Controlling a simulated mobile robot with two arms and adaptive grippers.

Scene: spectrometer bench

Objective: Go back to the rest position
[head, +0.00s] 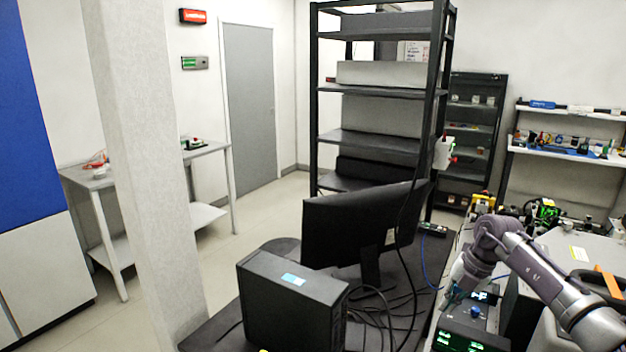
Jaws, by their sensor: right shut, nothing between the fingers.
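My right arm comes in from the lower right, bends at its elbow and reaches down to the bench. My right gripper (449,299) is at its lower end, small in the picture, shut and empty. It is beside a black instrument box (470,335) with green lit displays and a blue knob. I cannot tell whether the fingertips touch the box. My left gripper is not in view.
A black computer case (290,300) and a monitor (365,225) stand on the dark desk left of the gripper, with loose cables between. A tall black rack (380,90) rises behind. A pale pillar (150,180) stands at the left; open floor (255,218) lies beyond.

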